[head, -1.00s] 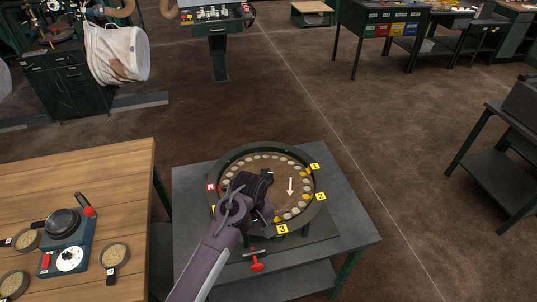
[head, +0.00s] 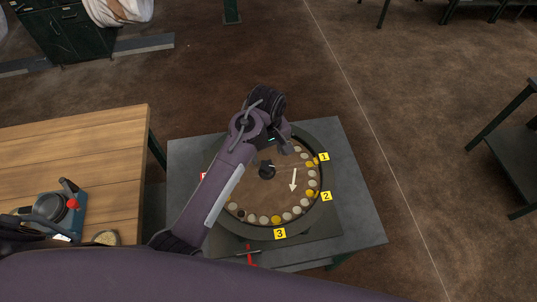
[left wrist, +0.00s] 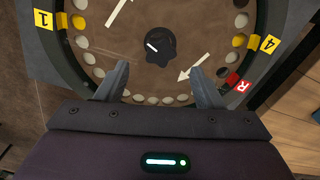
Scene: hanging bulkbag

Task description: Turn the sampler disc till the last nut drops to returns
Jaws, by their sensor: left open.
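The round sampler disc (head: 262,190) lies in a dark ring on a grey table, with pale and yellow pieces around its edge. A dark central knob (head: 267,171) stands on it; the knob also shows in the left wrist view (left wrist: 160,46). A white arrow (head: 293,180) marks the disc. Yellow tags 1 (head: 323,157), 2 (head: 326,196) and 3 (head: 280,234) sit on the ring; tag 4 (left wrist: 269,44) and a red R tag (left wrist: 240,87) show in the wrist view. My left gripper (left wrist: 158,70) is open and empty over the disc's far side, apart from the knob.
A red handle (head: 249,254) is at the table's front. The grey table (head: 352,205) is bare to the disc's right. Another dark stand is at the far right.

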